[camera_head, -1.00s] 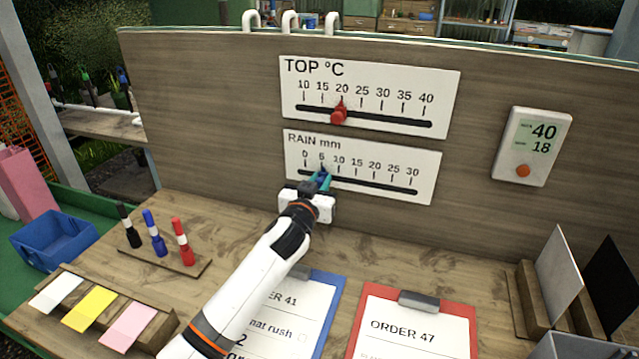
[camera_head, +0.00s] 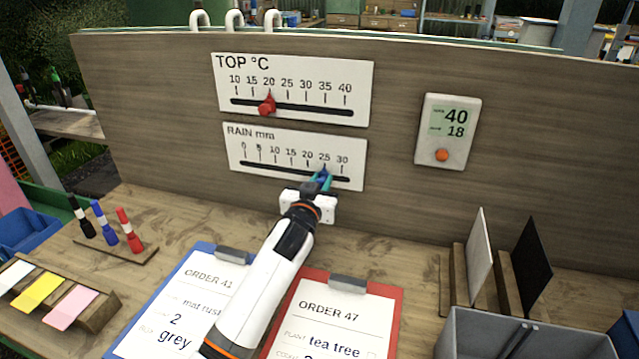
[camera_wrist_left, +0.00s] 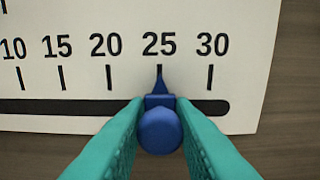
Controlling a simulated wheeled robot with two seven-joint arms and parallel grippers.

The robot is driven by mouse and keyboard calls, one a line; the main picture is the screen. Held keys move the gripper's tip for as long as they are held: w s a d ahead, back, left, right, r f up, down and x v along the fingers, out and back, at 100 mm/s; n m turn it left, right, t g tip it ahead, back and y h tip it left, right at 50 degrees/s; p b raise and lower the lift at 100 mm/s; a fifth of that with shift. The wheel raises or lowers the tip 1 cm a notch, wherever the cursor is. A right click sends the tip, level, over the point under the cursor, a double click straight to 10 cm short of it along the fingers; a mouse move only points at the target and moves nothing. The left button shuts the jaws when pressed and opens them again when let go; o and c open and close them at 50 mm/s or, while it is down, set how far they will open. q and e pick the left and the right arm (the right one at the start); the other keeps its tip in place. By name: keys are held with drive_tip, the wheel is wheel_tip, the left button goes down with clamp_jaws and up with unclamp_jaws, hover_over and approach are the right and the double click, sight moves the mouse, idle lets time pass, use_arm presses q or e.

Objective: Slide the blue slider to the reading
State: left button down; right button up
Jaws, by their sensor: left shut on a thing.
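The blue slider (camera_wrist_left: 160,128) sits on the dark slot of the RAIN mm scale (camera_head: 262,147). In the left wrist view its pointer lines up with the 25 mark. My left gripper (camera_head: 322,180) is shut on the blue slider, with a teal finger on each side of its knob. It also shows in the left wrist view (camera_wrist_left: 160,138). A white reading display (camera_head: 447,132) with an orange button hangs on the board to the right and shows 40 above 18. My right gripper is not in view.
The TOP °C scale (camera_head: 293,88) above has a red slider (camera_head: 267,104) at about 20. Two clipboards (camera_head: 395,310) lie under my left arm. Marker pens (camera_head: 104,222) stand at the left, and a grey bin (camera_head: 520,335) is at the front right.

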use_arm(q)
drive_tip(key=c, duration=1.3)
unclamp_jaws()
drive_tip(key=shift+c, duration=0.2)
drive_tip(key=shift+o, duration=0.3)
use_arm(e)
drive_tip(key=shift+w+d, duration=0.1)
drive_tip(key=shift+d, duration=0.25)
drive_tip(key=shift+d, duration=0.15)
use_arm(q)
drive_tip(key=v, duration=1.2)
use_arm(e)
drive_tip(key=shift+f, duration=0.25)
use_arm(q)
drive_tip(key=shift+r, duration=0.15)
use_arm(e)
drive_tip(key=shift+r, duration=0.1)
